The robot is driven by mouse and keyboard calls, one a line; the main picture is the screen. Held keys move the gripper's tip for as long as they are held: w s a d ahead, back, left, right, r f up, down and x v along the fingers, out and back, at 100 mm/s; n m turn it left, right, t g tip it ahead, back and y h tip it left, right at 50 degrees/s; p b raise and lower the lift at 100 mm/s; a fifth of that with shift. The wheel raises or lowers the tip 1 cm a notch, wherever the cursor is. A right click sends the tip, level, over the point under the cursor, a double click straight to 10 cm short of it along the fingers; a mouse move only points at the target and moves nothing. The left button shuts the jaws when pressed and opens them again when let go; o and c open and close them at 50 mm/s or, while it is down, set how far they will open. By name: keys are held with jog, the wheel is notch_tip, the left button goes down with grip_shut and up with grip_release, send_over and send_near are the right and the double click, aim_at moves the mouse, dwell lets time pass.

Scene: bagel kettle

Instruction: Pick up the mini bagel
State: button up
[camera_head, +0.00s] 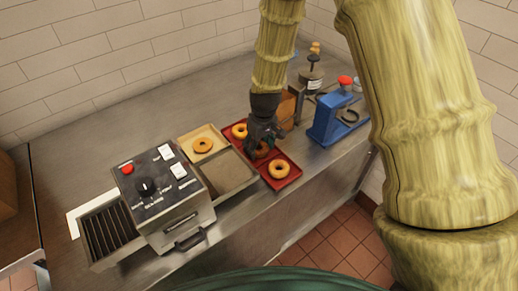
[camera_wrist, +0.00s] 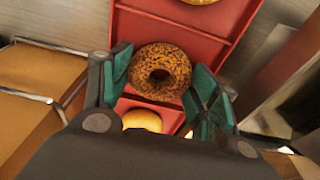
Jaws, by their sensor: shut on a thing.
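A seeded bagel (camera_wrist: 160,72), brown with dark specks, sits between the teal fingers of my gripper (camera_wrist: 160,85) in the wrist view. The fingers are shut on it from both sides, and its hole faces the camera. In the head view my gripper (camera_head: 262,143) points down over the middle of the red tray (camera_head: 291,183) and hides part of this bagel (camera_head: 262,151). I cannot tell whether it is clear of the tray floor. A plain golden bagel (camera_head: 279,169) lies in the front compartment, and another (camera_head: 240,131) lies in the back one.
A tan tray (camera_head: 218,141) with one bagel (camera_head: 203,145) stands left of the red tray. A control-panel machine (camera_head: 160,190) stands farther left. A blue device (camera_head: 332,120) with a red knob stands to the right. The back-left counter is clear.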

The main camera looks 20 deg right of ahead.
notch_tip(320, 180, up, 10)
jog(key=b, duration=0.2)
jog(key=shift+b, duration=0.4)
dwell(0.6)
